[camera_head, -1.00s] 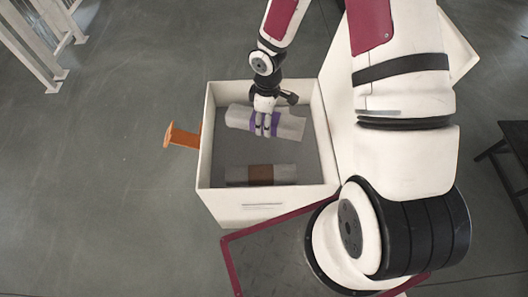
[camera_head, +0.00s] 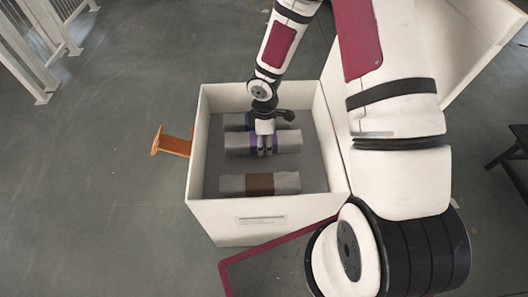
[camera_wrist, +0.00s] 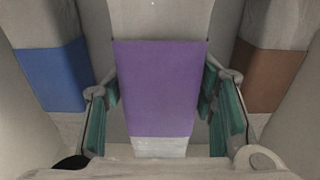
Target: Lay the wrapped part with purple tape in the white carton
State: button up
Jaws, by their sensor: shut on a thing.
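The grey wrapped part with purple tape (camera_head: 285,141) is inside the white carton (camera_head: 195,165), lying level between two other wrapped parts. In the wrist view its purple tape band (camera_wrist: 160,85) fills the middle, between the finger pads. My gripper (camera_head: 265,150) reaches down into the carton and is shut on this part. It also shows in the wrist view (camera_wrist: 160,108), with green pads on both sides of the part. Whether the part touches the carton floor cannot be told.
A wrapped part with brown tape (camera_head: 260,184) lies nearer in the carton. One with blue tape (camera_head: 232,122) lies at the far side, partly hidden by my arm. An orange bracket-like piece (camera_head: 173,143) sticks out at the carton's left. A dark stand (camera_head: 510,155) is at the right.

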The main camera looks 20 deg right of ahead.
jog(key=shift+f+b, duration=1.15)
jog(key=shift+f, duration=1.15)
jog(key=shift+f, duration=0.15)
jog(key=o, duration=1.7)
notch_tip(320, 180, up, 12)
jog(key=p, duration=0.5)
jog(key=shift+r+p, duration=0.2)
jog(key=shift+p, duration=0.2)
